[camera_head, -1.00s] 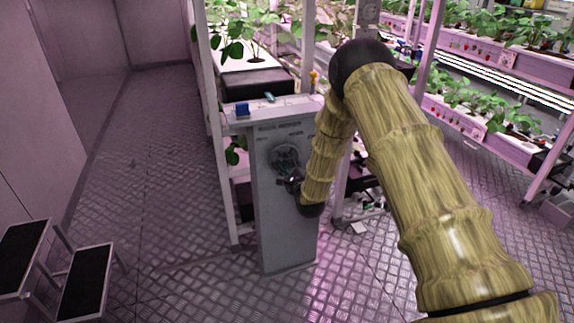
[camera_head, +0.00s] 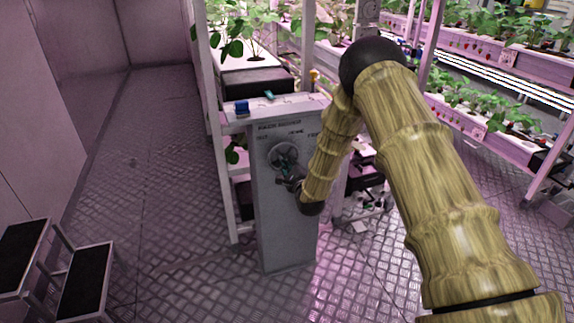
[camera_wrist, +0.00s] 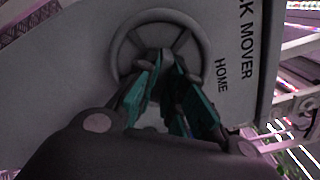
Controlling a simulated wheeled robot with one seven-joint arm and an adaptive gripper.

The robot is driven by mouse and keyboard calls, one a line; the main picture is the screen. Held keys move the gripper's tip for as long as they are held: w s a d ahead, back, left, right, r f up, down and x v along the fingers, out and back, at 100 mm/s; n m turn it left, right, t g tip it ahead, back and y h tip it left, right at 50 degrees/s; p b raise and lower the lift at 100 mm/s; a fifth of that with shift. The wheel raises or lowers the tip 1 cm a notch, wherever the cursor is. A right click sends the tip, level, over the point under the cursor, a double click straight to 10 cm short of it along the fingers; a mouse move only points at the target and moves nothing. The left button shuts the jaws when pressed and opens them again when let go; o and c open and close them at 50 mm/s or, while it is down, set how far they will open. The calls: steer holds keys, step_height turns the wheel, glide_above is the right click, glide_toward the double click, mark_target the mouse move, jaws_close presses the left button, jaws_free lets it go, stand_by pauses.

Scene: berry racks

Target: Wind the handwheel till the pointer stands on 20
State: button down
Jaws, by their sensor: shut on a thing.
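The handwheel (camera_head: 283,155) is a grey spoked ring on the front face of a grey upright cabinet (camera_head: 283,225). My gripper (camera_head: 289,174) is at the lower part of the wheel in the head view. In the wrist view the handwheel (camera_wrist: 128,40) fills the top middle, and my gripper (camera_wrist: 165,75) with teal finger pads is closed at its lower rim. The fingers hide that part of the rim. The word HOME and part of "MOVER" show on the panel (camera_wrist: 245,85). No pointer or number 20 can be made out.
Plant racks (camera_head: 255,70) stand behind the cabinet and more to the right. A black-topped step (camera_head: 85,280) stands at lower left. The metal floor (camera_head: 150,180) left of the cabinet is clear.

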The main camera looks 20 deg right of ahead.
steer(key=n+b, duration=0.2)
steer(key=n, duration=0.2)
steer(key=shift+s+n+b, duration=0.1)
steer(key=shift+n+b, duration=2.45)
steer(key=shift+n, duration=11.95)
steer(key=c, duration=1.5)
jaws_free()
